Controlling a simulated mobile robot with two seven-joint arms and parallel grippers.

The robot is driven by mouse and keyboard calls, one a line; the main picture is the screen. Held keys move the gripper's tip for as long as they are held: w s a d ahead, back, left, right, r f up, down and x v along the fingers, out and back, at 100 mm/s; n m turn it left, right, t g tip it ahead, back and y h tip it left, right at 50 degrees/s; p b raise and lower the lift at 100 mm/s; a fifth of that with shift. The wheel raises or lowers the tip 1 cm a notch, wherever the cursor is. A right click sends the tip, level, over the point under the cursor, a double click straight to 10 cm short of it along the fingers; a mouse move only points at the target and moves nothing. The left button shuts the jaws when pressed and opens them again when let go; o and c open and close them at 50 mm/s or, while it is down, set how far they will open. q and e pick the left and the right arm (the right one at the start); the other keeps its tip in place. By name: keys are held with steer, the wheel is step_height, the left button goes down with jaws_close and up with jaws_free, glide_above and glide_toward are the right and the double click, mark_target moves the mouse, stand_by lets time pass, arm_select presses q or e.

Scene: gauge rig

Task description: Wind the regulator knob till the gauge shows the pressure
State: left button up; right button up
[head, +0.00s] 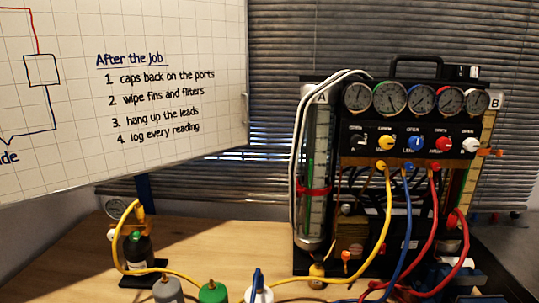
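A black gauge rig (412,122) with a carry handle stands at the right of the table. It bears a row of several round gauges (391,98); their needles are too small to read. Below them are a black knob (357,141), a yellow knob (386,142), a blue knob (415,143), a red knob (443,144) and a white knob (471,145). A smaller gauge (117,208) sits by a yellow fitting above a dark bottle (137,252) at the left. I cannot tell which knob is the regulator. Neither gripper shows.
Yellow (389,215), blue (408,235) and red (434,230) hoses hang before the rig and cross the wooden table (215,245). Grey (168,290) and green (213,292) bottles stand at the front edge. A whiteboard (150,165) fills the upper left.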

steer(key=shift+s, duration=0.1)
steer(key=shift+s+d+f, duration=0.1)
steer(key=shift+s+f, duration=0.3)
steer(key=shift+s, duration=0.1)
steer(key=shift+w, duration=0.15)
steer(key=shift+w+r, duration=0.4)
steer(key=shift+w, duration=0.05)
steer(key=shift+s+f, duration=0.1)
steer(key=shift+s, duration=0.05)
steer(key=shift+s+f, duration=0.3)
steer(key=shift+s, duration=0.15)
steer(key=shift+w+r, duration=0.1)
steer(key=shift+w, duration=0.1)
